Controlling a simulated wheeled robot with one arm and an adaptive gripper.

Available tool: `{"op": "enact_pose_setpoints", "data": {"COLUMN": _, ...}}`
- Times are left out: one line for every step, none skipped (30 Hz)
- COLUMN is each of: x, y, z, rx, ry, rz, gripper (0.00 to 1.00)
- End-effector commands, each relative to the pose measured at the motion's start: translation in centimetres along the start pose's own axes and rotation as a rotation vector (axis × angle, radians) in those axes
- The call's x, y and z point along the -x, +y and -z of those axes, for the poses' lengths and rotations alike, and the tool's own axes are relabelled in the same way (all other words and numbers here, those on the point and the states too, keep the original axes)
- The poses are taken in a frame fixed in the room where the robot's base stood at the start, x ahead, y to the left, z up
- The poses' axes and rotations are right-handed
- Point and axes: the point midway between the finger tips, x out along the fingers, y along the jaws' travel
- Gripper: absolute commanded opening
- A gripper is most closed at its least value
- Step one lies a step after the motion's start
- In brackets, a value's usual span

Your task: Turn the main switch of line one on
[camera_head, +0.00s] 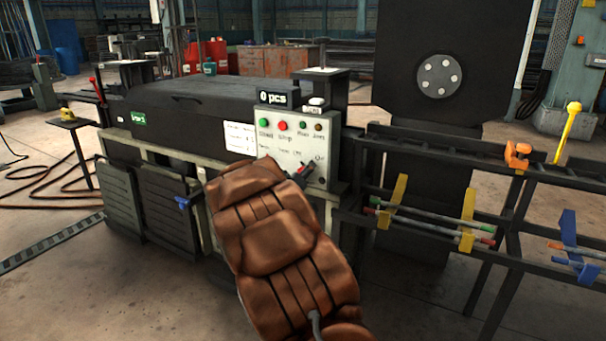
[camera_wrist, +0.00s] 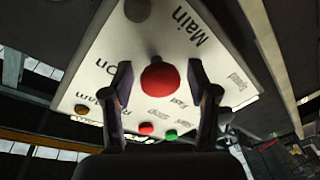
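The white control panel (camera_head: 284,148) of the machine faces me. It also fills the upper wrist view (camera_wrist: 100,52), with the words "Main" and "On" on it. A large round red knob (camera_wrist: 160,77) lies between the fingers of my gripper (camera_wrist: 163,88). The fingers are apart, one on each side of the knob; whether they touch it I cannot tell. A grey round part (camera_wrist: 138,10) sits near "Main" at the top edge. Which of the two is the main switch is not clear. In the head view my gripper (camera_head: 300,175) is at the panel's lower right, mostly hidden by my arm.
A green button (camera_head: 264,122) and a red button (camera_head: 282,125) are on the panel's upper part, beside small lamps. A "0 pcs" display (camera_head: 273,98) stands above. A dark rack (camera_head: 400,215) with rods is right of the panel. Floor in front is open.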

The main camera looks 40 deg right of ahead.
Motion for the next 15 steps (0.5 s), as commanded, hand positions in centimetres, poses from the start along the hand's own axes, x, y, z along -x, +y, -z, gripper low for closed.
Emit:
{"op": "enact_pose_setpoints", "data": {"x": 0.01, "y": -0.01, "z": 0.0, "rx": 0.0, "ry": 0.0, "rz": 0.0, "gripper": 0.51}}
{"op": "enact_pose_setpoints", "data": {"x": 0.01, "y": -0.01, "z": 0.0, "rx": 0.0, "ry": 0.0, "rz": 0.0, "gripper": 0.48}}
{"op": "enact_pose_setpoints", "data": {"x": 0.01, "y": -0.02, "z": 0.0, "rx": 0.0, "ry": 0.0, "rz": 0.0, "gripper": 0.43}}
{"op": "enact_pose_setpoints", "data": {"x": 0.02, "y": -0.01, "z": 0.01, "rx": 0.0, "ry": 0.0, "rz": 0.0, "gripper": 0.4}}
{"op": "enact_pose_setpoints", "data": {"x": 0.02, "y": -0.01, "z": 0.01, "rx": 0.0, "ry": 0.0, "rz": 0.0, "gripper": 0.37}}
{"op": "enact_pose_setpoints", "data": {"x": 0.02, "y": -0.02, "z": 0.01, "rx": 0.0, "ry": 0.0, "rz": 0.0, "gripper": 0.33}}
{"op": "enact_pose_setpoints", "data": {"x": 0.02, "y": -0.02, "z": 0.01, "rx": 0.0, "ry": 0.0, "rz": 0.0, "gripper": 0.3}}
{"op": "enact_pose_setpoints", "data": {"x": 0.02, "y": -0.03, "z": 0.0, "rx": 0.0, "ry": 0.0, "rz": 0.001, "gripper": 0.27}}
{"op": "enact_pose_setpoints", "data": {"x": 0.03, "y": -0.03, "z": 0.0, "rx": 0.0, "ry": 0.0, "rz": 0.001, "gripper": 0.23}}
{"op": "enact_pose_setpoints", "data": {"x": 0.03, "y": -0.03, "z": 0.0, "rx": 0.0, "ry": 0.0, "rz": 0.001, "gripper": 0.19}}
{"op": "enact_pose_setpoints", "data": {"x": 0.03, "y": -0.03, "z": 0.01, "rx": 0.0, "ry": 0.0, "rz": 0.001, "gripper": 0.16}}
{"op": "enact_pose_setpoints", "data": {"x": 0.03, "y": -0.03, "z": 0.01, "rx": 0.0, "ry": 0.0, "rz": 0.001, "gripper": 0.12}}
{"op": "enact_pose_setpoints", "data": {"x": 0.03, "y": -0.04, "z": 0.0, "rx": 0.0, "ry": 0.0, "rz": 0.001, "gripper": 0.09}}
{"op": "enact_pose_setpoints", "data": {"x": 0.03, "y": -0.04, "z": 0.0, "rx": 0.0, "ry": 0.0, "rz": 0.001, "gripper": 0.06}}
{"op": "enact_pose_setpoints", "data": {"x": 0.03, "y": -0.04, "z": 0.0, "rx": 0.0, "ry": 0.0, "rz": 0.001, "gripper": 0.03}}
